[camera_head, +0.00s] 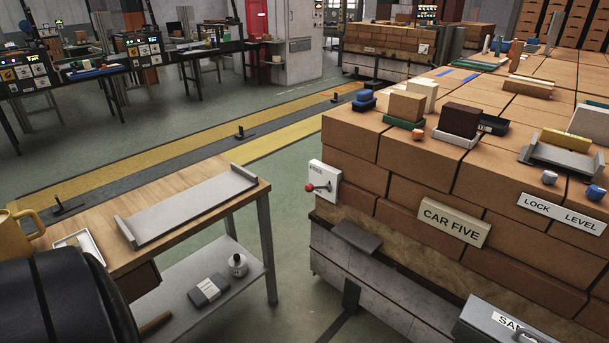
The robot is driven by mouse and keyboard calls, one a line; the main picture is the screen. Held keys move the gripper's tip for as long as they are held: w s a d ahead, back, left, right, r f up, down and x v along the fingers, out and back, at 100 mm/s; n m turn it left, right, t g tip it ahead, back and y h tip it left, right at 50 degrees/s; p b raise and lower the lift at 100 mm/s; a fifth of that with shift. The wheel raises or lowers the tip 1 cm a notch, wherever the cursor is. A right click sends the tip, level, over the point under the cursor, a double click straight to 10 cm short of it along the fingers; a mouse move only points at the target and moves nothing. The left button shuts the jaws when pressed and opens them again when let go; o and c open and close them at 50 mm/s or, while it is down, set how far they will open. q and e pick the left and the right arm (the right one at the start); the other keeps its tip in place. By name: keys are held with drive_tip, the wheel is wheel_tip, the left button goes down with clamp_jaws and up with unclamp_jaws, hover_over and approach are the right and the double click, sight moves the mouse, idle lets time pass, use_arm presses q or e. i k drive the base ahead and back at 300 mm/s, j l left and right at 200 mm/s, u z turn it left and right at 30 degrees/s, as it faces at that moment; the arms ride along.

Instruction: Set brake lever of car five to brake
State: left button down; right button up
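The brake lever of car five has a red knob (309,187) on a short dark arm. It is mounted on a white plate (327,170) on the left end of the brick-laden car. The knob points left, roughly level; the small lettering on the plate is hard to read. A sign reading CAR FIVE (453,222) is on the side of the brick stack, right of the lever. Neither of my grippers is in view, and nothing touches the lever. A large black rounded part, apparently of my arm, fills the lower left corner.
A wooden workbench (190,180) with a grey tray (190,205), a yellow mug (18,232) and a lower shelf stands left of the car. Green floor (285,270) lies between them. Small blocks sit on the bricks (350,130). A grey box (510,322) is lower right.

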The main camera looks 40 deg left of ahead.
sight(308, 188)
drive_tip(key=i+j, duration=0.3)
drive_tip(key=j, duration=0.2)
drive_tip(key=i+j+u, duration=0.1)
drive_tip(key=i+j, duration=0.2)
drive_tip(key=j, duration=0.2)
drive_tip(key=i+j, duration=0.35)
drive_tip(key=j, duration=0.15)
